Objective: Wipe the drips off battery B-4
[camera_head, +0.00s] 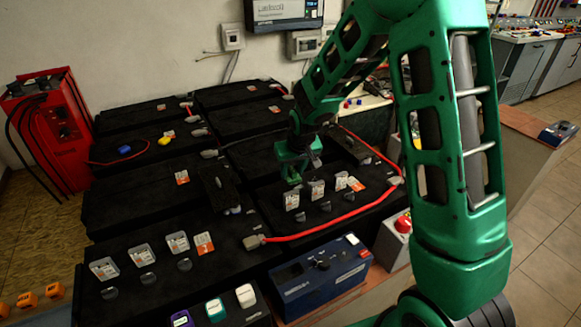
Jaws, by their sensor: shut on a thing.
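Large black batteries stand in two columns, including a front left one (225,262) and a front right one (262,200). I cannot read which one is B-4. Orange and white labels, clear caps (292,200) and dark plugs (325,206) sit on the front batteries. Drips cannot be made out. My green gripper (293,177) points down over the far part of the front right battery, just behind its caps. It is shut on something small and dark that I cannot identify. Whether this touches the battery top is unclear.
A thick red cable (325,229) curves along the front right battery. A blue instrument box (320,277) stands in front. A red charger (48,130) stands at left. My arm hides part of the right side.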

